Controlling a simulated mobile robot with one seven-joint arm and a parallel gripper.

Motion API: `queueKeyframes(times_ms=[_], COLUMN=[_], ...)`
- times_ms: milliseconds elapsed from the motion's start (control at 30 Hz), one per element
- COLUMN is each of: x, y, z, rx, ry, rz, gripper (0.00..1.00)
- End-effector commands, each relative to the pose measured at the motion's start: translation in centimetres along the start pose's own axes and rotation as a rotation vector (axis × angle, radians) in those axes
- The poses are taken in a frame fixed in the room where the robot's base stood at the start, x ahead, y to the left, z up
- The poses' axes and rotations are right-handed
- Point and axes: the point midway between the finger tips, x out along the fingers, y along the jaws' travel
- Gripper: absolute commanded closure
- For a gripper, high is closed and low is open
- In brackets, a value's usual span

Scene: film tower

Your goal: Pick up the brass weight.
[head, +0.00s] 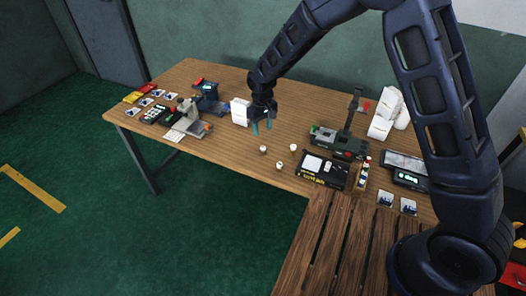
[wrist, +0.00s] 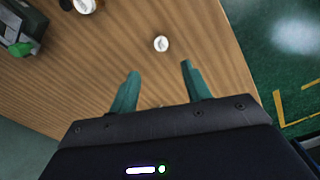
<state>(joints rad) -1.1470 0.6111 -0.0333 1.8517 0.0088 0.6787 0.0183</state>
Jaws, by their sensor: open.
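My gripper (head: 262,127) hangs above the wooden table, with its teal fingers pointing down. In the wrist view my gripper (wrist: 160,68) is open, and nothing shows held between its fingers. No object can be told for sure as the brass weight. Several small pale-topped pieces stand on the table near my gripper, one at left (head: 263,149), one at front (head: 279,165) and one at right (head: 293,147). A small round white-topped piece (wrist: 161,43) lies beyond the fingertips in the wrist view. A small brownish spot between the finger bases is too unclear to name.
A black panel (head: 322,170) and a green-grey device with a post (head: 338,142) stand to the right. A white box (head: 240,111) stands close to my gripper's left. Several devices and cards crowd the table's left end. Bare wood (head: 235,150) lies along the front edge.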

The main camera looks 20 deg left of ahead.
Motion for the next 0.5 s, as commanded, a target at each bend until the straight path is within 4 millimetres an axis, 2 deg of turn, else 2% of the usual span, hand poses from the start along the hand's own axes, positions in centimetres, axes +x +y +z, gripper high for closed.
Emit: queueKeyframes(times_ms=[300,500], x=[4.3,5.3], y=[0.1,0.0], z=[0.1,0.2], rx=[0.001,0.001], ry=[-0.002,-0.002], rz=[0.001,0.001], gripper=[0.52,0.52])
